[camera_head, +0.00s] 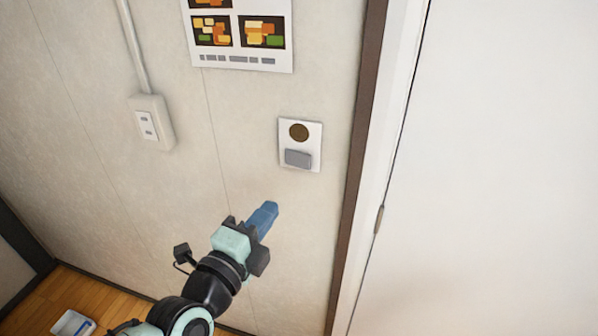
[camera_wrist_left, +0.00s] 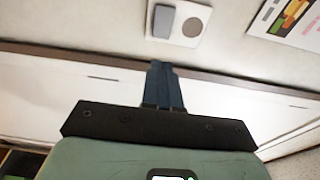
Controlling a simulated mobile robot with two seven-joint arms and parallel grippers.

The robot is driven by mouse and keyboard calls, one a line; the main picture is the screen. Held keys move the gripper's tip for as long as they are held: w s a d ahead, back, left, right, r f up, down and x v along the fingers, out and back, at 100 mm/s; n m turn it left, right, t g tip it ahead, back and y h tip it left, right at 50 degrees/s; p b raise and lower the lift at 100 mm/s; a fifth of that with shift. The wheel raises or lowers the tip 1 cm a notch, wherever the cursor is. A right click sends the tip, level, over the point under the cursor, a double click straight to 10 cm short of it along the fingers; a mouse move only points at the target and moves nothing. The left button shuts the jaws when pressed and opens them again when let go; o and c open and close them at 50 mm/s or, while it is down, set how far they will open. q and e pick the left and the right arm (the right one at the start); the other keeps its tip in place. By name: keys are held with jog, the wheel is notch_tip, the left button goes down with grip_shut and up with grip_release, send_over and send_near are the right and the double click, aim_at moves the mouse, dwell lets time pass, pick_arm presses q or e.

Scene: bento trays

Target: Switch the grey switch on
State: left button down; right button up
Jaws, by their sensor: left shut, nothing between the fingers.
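The grey switch (camera_head: 298,158) is a small rounded rectangle low on a white wall plate (camera_head: 314,130), under a dark brown disc (camera_head: 299,132). My left gripper (camera_head: 268,208) is below and left of the plate in the head view, with its blue fingers together and nothing between them. The fingers look apart from the switch. In the left wrist view the grey switch (camera_wrist_left: 164,21) is at the top, beyond the closed fingertips (camera_wrist_left: 160,65). My right gripper is in neither view.
A white outlet box (camera_head: 151,122) with a conduit is on the wall to the left. A poster (camera_head: 240,60) hangs above the plate. A brown door frame (camera_head: 357,130) and white door (camera_head: 490,170) stand to the right. A small tray (camera_head: 72,324) lies on the wooden floor.

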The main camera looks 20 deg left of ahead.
aim_at(306, 164)
pick_arm(q)
jog(key=w+d, duration=0.1)
jog(key=w, duration=0.3)
jog(key=w+p, duration=0.1)
jog(key=w, duration=0.3)
jog(key=w+d, duration=0.1)
jog(key=w, duration=0.4)
jog(key=shift+d+p, duration=0.3)
jog(key=shift+p, duration=0.05)
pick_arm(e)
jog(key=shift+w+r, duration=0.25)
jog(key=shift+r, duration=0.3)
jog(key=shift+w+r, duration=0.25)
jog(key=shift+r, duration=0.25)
pick_arm(q)
jog(key=shift+w+d+p, duration=0.15)
jog(key=shift+w+p, duration=0.1)
jog(key=shift+p, duration=0.05)
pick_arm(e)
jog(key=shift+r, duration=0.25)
